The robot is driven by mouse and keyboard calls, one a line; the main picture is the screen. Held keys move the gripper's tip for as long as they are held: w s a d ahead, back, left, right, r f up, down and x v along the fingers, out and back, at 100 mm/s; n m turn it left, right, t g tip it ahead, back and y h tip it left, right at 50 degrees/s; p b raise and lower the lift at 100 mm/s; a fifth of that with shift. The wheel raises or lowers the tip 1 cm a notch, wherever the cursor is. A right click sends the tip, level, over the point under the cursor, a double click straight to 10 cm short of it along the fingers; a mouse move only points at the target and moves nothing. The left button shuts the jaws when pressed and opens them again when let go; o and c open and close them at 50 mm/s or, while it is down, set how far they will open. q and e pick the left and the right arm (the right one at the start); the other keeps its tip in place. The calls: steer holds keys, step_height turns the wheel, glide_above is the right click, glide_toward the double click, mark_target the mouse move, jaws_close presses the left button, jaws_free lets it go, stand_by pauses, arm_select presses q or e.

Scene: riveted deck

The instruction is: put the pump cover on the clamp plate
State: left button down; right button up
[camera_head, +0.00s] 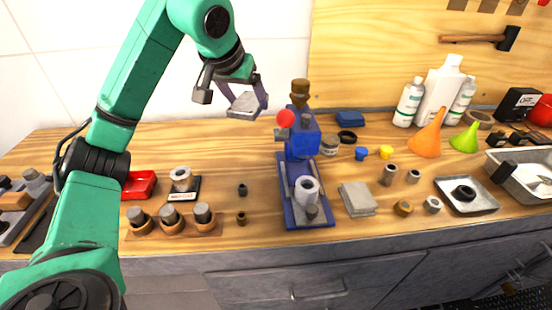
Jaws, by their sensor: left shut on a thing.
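My left gripper (246,98) hangs high over the back of the bench, left of the blue press. It is shut on a grey, flat, squarish piece, which I take to be the pump cover (243,106). The piece is held slightly tilted, clear of the bench. A grey square plate (358,200) lies on the bench right of the press, seemingly layered; it may be the clamp plate, but I cannot tell for sure. The right gripper is not in view.
The blue press (303,145) with a red knob stands mid-bench, a grey ring on its base. Left are a labelled block with a cylinder (182,182), a wooden rack (172,222) and a red tray (139,184). Right are funnels (427,138), bottles and a metal tray (467,197).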

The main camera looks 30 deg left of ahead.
mark_target(257, 168)
arm_select(q)
steer(key=f+b, duration=0.1)
steer(key=f, duration=0.5)
steer(key=f+b, duration=0.1)
steer(key=f, duration=0.5)
steer(key=f+b, duration=0.2)
steer(key=f, duration=0.4)
steer(key=shift+w+d+f, duration=0.15)
steer(key=shift+d+f, duration=0.1)
steer(key=shift+f, duration=0.35)
jaws_free()
